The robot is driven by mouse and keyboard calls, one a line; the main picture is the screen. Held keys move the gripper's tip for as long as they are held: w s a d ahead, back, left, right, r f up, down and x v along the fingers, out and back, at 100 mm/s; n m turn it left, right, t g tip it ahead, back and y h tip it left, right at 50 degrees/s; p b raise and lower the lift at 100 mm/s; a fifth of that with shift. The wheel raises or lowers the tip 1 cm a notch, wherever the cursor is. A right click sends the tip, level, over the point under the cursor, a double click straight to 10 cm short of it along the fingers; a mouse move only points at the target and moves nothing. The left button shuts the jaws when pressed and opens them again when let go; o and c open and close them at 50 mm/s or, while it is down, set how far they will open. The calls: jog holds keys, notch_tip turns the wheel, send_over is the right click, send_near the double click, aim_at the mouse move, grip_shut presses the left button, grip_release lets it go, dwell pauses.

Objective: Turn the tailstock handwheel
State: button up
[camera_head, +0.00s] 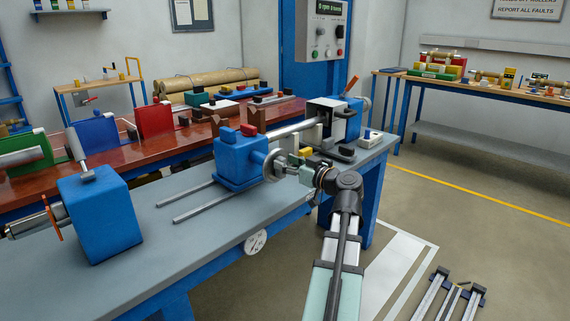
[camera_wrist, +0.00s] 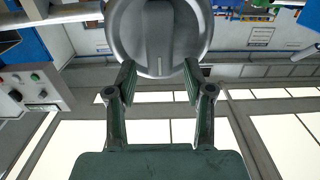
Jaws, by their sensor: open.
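The tailstock handwheel (camera_head: 271,166) is a grey metal disc on the right side of the blue tailstock block (camera_head: 238,163). In the wrist view the handwheel (camera_wrist: 120,25) fills the top middle, with a raised grip bar (camera_wrist: 160,40) across its face. My gripper (camera_head: 289,162) is at the handwheel in the head view, partly hiding it. In the wrist view my gripper (camera_wrist: 159,78) is open, with its fingertips at the wheel's lower edge, one on each side of the bar's line. I cannot tell whether they touch the wheel.
The tailstock stands on the grey bench (camera_head: 170,225) near two rails (camera_head: 190,203). A blue headstock block (camera_head: 100,215) is at the left. A shaft (camera_head: 292,128) and another blue unit (camera_head: 345,118) lie behind my gripper. A white dial (camera_head: 256,242) is on the bench front.

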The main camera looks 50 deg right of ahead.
jog(key=shift+w+d, duration=0.1)
jog(key=shift+w, duration=0.5)
grip_shut()
